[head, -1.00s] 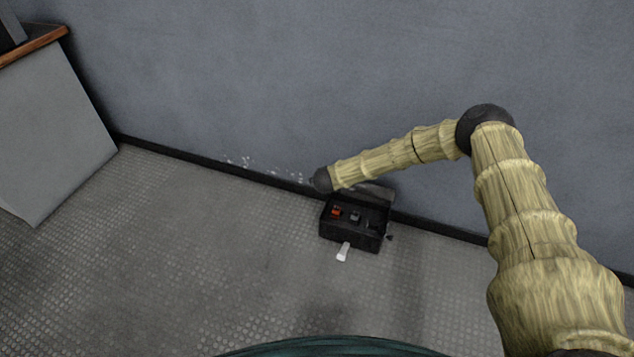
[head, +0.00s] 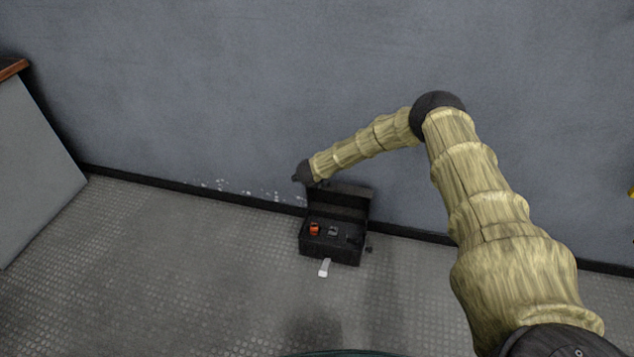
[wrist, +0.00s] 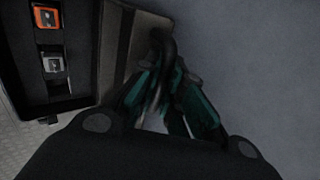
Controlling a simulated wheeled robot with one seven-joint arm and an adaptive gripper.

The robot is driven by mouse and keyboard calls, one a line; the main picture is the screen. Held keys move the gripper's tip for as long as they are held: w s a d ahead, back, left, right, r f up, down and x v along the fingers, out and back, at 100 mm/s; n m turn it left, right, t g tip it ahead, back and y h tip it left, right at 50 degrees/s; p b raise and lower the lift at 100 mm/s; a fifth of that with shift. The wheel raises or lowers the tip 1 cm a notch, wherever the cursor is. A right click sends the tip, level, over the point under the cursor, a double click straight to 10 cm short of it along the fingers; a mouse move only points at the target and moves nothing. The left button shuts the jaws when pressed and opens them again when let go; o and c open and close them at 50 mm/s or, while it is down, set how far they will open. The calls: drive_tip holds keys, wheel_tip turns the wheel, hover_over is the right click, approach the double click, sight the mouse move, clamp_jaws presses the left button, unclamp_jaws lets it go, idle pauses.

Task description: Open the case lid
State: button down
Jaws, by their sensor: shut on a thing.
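The black case (head: 331,246) stands on the floor by the wall, with an orange item (head: 314,229) and a grey item (head: 333,231) inside. Its lid (head: 345,203) is raised at the back, its inner face showing. In the wrist view the lid (wrist: 112,45) is beside the case's open compartment. My gripper (wrist: 165,80), with teal fingers, is at the lid's outer edge, shut on a dark curved part that looks like the lid's handle (wrist: 162,42). The exact grip is dark and partly hidden. In the head view my wrist covers the fingers.
The grey wall (head: 230,90) with a dark skirting rises close behind the case. A small white tag-like piece (head: 324,268) is at the case's front. A grey cabinet (head: 35,170) stands at the left. The floor (head: 180,270) left of the case is clear.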

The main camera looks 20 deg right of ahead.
drive_tip(key=shift+d+f, duration=0.1)
drive_tip(key=shift+d, duration=0.05)
drive_tip(key=c, duration=1.8)
unclamp_jaws()
drive_tip(key=shift+s+a+r, duration=0.1)
drive_tip(key=shift+a+r, duration=0.1)
drive_tip(key=shift+r, duration=0.05)
drive_tip(key=v, duration=1.1)
drive_tip(key=shift+s+r, duration=0.15)
drive_tip(key=shift+r, duration=0.1)
drive_tip(key=shift+a+f, duration=0.1)
